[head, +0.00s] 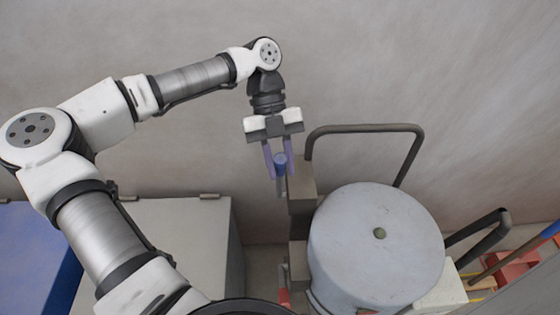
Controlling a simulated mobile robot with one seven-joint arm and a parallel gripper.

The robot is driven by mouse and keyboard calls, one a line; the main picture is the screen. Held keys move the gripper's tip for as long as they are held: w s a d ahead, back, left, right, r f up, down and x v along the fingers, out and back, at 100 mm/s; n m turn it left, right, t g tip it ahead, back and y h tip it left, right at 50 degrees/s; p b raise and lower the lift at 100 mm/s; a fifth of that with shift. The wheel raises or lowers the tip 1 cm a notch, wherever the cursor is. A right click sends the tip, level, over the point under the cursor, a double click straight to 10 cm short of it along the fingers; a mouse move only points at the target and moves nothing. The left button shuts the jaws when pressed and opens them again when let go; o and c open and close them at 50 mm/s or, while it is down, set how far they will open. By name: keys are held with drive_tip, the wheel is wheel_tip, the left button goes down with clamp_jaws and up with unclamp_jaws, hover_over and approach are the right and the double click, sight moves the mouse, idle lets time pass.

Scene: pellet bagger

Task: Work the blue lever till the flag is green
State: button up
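The blue lever (281,161) stands upright at the left side of a grey-brown post, its rounded blue top showing. My gripper (282,172) points down over it, with one purple finger on each side of the lever. Small gaps seem to show between the fingers and the lever, so my gripper looks open around it rather than closed on it. The lever's lower part is hard to make out. No flag can be clearly identified; a small red piece (284,298) shows low beside the post, and I cannot tell what it is.
A large pale blue-grey drum (375,245) stands right of the post (301,185). A dark bent rail (365,128) rises behind it. Grey (185,235) and blue (35,255) cabinets are at lower left. Red and coloured items (508,268) lie at lower right. A plain wall is behind.

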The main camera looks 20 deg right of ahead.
drive_tip(key=o, duration=0.4)
drive_tip(key=b+v, duration=0.2)
drive_tip(key=v, duration=1.2)
